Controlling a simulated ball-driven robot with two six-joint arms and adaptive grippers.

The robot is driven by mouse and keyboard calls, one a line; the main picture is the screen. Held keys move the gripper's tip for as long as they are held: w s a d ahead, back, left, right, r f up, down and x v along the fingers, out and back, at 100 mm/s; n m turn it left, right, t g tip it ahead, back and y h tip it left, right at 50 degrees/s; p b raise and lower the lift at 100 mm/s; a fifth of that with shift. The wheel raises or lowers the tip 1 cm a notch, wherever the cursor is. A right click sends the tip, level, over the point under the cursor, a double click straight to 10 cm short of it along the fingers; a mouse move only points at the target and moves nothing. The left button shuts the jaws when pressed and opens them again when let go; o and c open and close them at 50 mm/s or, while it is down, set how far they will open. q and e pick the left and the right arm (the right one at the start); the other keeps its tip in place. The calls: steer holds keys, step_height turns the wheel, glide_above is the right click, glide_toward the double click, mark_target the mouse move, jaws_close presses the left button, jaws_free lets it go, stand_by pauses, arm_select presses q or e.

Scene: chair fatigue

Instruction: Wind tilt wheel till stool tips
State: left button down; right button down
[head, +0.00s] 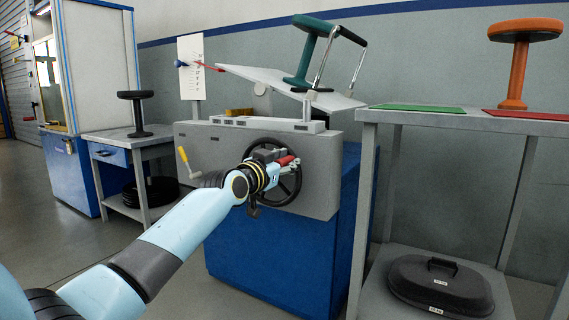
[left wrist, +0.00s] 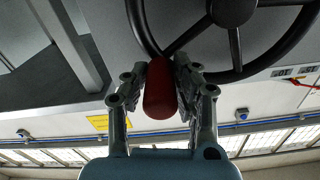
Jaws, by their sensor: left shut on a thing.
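The black tilt wheel (head: 297,186) is on the front of a grey machine housing. It has a red handle (head: 288,160) at its rim. My left gripper (head: 280,167) is shut on this handle; in the left wrist view the red handle (left wrist: 160,90) sits between both fingers, below the wheel hub (left wrist: 232,11). The green stool (head: 304,60) stands on the tilted white plate (head: 260,75), which slopes down to the right. The stool leans, its seat towards the upper right. A bent metal frame (head: 323,58) stands beside it. My right gripper is not in view.
A scale board (head: 191,50) with a red pointer stands left of the plate. A grey bench (head: 440,120) on the right bears green and red mats and an orange stool (head: 517,65). A black stool (head: 136,108) stands left.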

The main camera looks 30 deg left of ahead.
arm_select(q)
steer(key=shift+f, duration=0.1)
steer(key=c, duration=1.1)
jaws_free()
steer(key=shift+o, duration=0.2)
steer(key=s, duration=1.2)
steer(key=shift+a, duration=0.45)
